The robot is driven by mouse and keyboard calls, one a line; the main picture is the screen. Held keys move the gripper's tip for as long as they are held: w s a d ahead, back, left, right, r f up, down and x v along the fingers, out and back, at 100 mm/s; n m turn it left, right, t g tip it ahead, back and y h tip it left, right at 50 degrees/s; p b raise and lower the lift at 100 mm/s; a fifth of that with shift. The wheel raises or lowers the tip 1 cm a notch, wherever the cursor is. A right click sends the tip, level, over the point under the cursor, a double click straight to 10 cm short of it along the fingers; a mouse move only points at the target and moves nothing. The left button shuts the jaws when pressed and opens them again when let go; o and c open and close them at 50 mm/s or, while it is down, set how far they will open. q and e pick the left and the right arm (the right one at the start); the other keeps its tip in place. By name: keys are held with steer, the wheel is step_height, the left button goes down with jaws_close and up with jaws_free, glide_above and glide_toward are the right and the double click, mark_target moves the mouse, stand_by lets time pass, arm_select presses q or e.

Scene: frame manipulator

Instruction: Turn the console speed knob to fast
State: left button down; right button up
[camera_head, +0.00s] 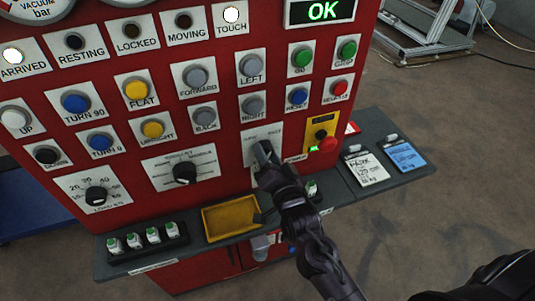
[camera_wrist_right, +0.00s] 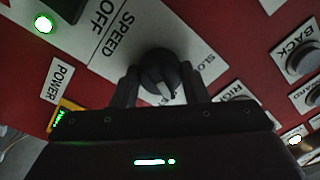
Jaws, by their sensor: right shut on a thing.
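My right gripper (camera_wrist_right: 160,88) is shut on the knob, one finger on either side. The knob's white pointer mark points down and slightly right in that view, toward the gripper body. The FAST label is hidden there. In the head view the right gripper (camera_head: 265,158) reaches the same plate (camera_head: 254,136) on the red console (camera_head: 225,137) and covers most of the knob. My left gripper is not in view.
Lit and coloured buttons crowd the panel above.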

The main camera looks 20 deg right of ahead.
steer(key=shift+m, duration=1.2)
steer(key=o, duration=1)
steer(key=shift+c, duration=0.2)
steer(key=s+b, duration=0.1)
steer(key=s, duration=0.6)
steer(key=shift+s+d+f+b, duration=0.2)
steer(key=shift+s+b, duration=0.2)
